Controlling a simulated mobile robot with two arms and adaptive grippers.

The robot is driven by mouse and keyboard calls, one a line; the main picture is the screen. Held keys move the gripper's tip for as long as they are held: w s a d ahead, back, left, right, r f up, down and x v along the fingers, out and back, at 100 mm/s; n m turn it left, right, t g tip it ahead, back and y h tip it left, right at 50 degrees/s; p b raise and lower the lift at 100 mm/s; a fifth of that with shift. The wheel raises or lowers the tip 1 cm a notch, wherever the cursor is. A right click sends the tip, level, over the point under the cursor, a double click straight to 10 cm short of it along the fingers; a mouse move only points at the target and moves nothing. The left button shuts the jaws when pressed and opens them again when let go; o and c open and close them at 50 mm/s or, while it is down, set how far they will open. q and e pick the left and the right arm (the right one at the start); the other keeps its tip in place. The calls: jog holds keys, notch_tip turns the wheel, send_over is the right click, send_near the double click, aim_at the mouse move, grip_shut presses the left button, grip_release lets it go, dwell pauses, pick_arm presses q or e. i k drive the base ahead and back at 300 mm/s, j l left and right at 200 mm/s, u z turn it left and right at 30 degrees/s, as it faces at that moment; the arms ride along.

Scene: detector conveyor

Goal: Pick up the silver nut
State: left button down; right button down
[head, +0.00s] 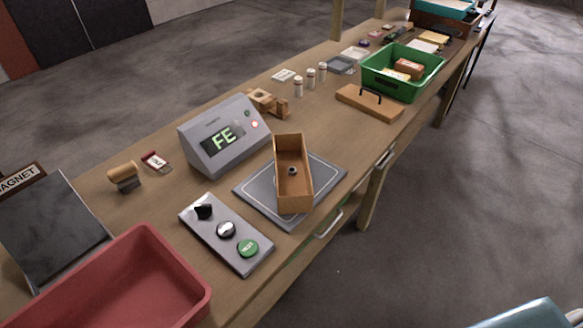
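A small dark grey ring-like piece (292,171), which looks like the nut, lies inside a narrow open wooden box (293,203). At this size I cannot make out its exact shape or a silver shine. The box stands on a flat grey plate (330,174) with a pale outline, in front of a grey detector unit (200,164) whose screen reads "FE". Neither of my grippers shows in the head view.
A control panel (225,256) with a black knob and two buttons, one green, lies left of the plate. A red bin (195,282) is at the lower left. A green crate (395,92), wooden board (356,101) and small bottles (310,78) stand farther back.

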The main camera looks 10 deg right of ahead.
aim_at(292, 171)
jog(key=i+l+u, duration=0.1)
jog(key=l+u, duration=0.2)
jog(key=l, duration=0.6)
jog(key=l+u, duration=0.3)
jog(key=l, duration=0.65)
